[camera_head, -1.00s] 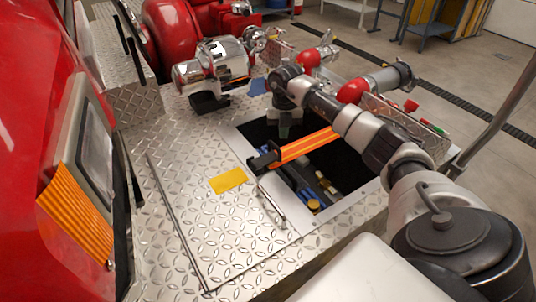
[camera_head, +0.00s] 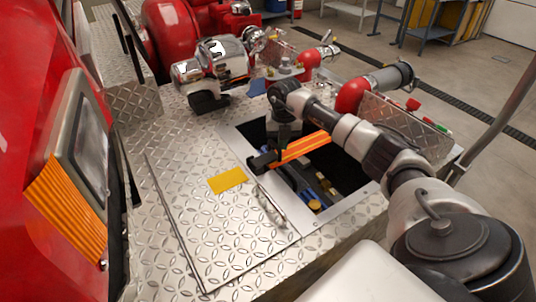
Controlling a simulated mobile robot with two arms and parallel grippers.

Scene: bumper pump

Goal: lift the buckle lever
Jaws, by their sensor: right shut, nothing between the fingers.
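The black buckle (camera_head: 262,161) sits at the left end of an orange strap (camera_head: 306,146) with dark stripes, which runs across the open compartment. Its lever cannot be told apart from the rest of the buckle at this size. My right gripper (camera_head: 283,147) points down over the strap, just right of the buckle. It is shut and looks empty. Its dark fingertips overlap the strap and buckle area, and I cannot tell whether they touch. My left gripper is not in view.
The open compartment (camera_head: 347,178) holds several blue, dark and yellow items. A metal handle (camera_head: 270,205) and a yellow label (camera_head: 228,180) are on the tread-plate deck (camera_head: 205,225) to the left. Chrome and red pump fittings (camera_head: 212,72) stand behind.

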